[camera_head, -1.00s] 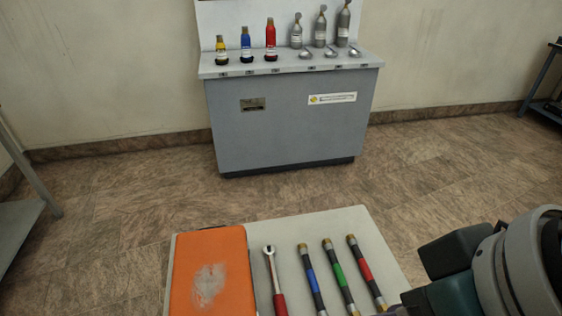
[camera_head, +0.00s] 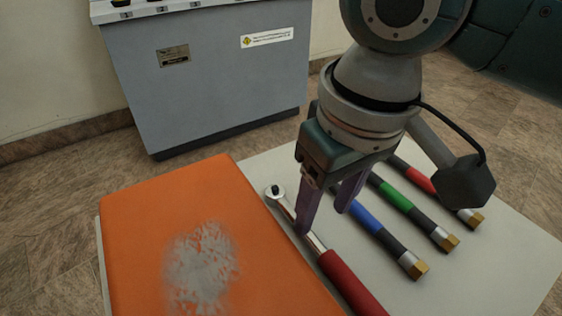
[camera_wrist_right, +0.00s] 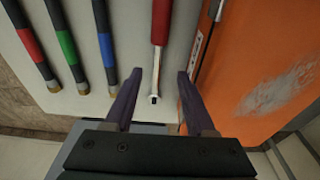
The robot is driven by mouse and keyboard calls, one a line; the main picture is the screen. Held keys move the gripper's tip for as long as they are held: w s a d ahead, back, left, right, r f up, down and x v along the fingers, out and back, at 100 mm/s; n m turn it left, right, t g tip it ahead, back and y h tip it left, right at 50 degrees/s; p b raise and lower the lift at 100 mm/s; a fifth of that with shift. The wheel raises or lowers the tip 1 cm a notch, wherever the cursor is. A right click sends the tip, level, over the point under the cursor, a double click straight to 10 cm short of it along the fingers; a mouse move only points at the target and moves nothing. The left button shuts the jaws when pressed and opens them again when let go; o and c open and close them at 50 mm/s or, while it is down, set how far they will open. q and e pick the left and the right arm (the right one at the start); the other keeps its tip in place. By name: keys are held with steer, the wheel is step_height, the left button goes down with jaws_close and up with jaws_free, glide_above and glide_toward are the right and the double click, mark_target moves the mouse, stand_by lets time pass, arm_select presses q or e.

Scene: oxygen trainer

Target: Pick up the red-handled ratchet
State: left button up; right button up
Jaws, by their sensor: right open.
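The ratchet (camera_head: 350,281) has a red handle and a silver shaft and head, and lies on the pale tabletop (camera_head: 505,262) beside an orange case. My right gripper (camera_head: 325,220) is open over the silver shaft, with purple fingers pointing down. In the right wrist view the ratchet's red handle (camera_wrist_right: 161,22) runs up the picture, and its silver head sits between the two open fingers (camera_wrist_right: 157,85). The gap between fingers and ratchet is visible on both sides there. Part of the shaft is hidden behind a finger in the head view. My left gripper is not in view.
The orange case (camera_head: 150,235) lies close along the ratchet's left side. Blue (camera_head: 365,218), green (camera_head: 397,197) and red-banded (camera_head: 417,179) tools lie to its right. A grey cabinet (camera_head: 215,85) stands behind the table.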

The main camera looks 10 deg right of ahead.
mark_target(317, 242)
step_height(317, 242, down, 2)
steer(key=shift+f, duration=0.15)
steer(key=f+b, duration=0.1)
steer(key=f, duration=0.2)
steer(key=f+b, duration=0.1)
steer(key=shift+w+d+f+b, duration=0.15)
steer(key=shift+w+f+b, duration=0.1)
steer(key=shift+f+b, duration=0.1)
steer(key=shift+f, duration=0.3)
steer(key=shift+w, duration=0.1)
jaws_close()
steer(key=shift+r, duration=0.1)
stand_by(0.6)
